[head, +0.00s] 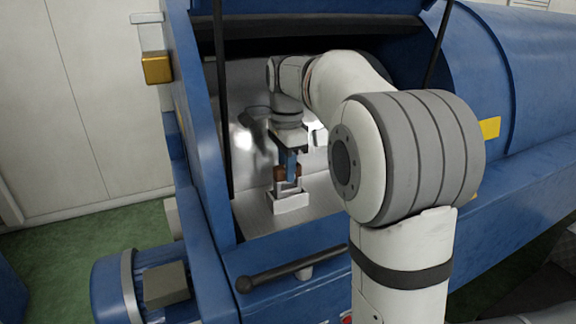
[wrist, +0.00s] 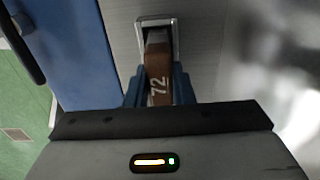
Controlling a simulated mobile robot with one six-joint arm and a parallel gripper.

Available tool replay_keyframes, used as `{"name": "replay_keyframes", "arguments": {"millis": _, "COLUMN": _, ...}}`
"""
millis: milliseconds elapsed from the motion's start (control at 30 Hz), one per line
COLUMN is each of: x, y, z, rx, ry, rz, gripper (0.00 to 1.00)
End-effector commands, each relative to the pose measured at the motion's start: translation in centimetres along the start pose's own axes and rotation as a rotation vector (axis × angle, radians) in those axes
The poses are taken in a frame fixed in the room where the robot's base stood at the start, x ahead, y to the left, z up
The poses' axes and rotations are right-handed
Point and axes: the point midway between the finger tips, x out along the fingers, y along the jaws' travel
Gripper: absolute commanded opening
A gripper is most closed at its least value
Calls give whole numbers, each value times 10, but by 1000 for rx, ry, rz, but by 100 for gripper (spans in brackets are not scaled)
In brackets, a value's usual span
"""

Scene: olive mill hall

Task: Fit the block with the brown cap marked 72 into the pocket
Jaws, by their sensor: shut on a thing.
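In the head view, the brown cap (head: 279,174) shows at the blue fingers of my gripper (head: 291,168). The pocket (head: 289,204) is a small pale box on the metal floor of the blue machine, directly below. Its light rim (wrist: 176,38) shows at the far end of the cap in the wrist view. I cannot tell whether the block's lower end is inside the pocket.
The pocket stands inside the open blue machine (head: 210,150), between its side wall and a shiny metal back. A dark handle bar (head: 290,271) crosses the front edge. A blue motor (head: 112,288) is at lower left. Bare metal floor (head: 325,200) lies right of the pocket.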

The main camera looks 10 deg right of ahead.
Motion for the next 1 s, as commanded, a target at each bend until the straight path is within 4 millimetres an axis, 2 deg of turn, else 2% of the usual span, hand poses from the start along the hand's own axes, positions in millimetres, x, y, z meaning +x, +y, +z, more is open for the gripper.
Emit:
{"name": "replay_keyframes", "arguments": {"millis": 500, "x": 12, "y": 0, "z": 0, "rx": 1, "ry": 0, "rz": -2, "gripper": 0}}
{"name": "replay_keyframes", "arguments": {"millis": 833, "x": 13, "y": 0, "z": -1, "rx": 1, "ry": 0, "rz": -2, "gripper": 0}}
{"name": "replay_keyframes", "arguments": {"millis": 867, "x": 13, "y": 0, "z": -1, "rx": 1, "ry": 0, "rz": -2, "gripper": 23}}
{"name": "replay_keyframes", "arguments": {"millis": 1000, "x": 13, "y": 0, "z": -1, "rx": 2, "ry": 0, "rz": -1, "gripper": 35}}
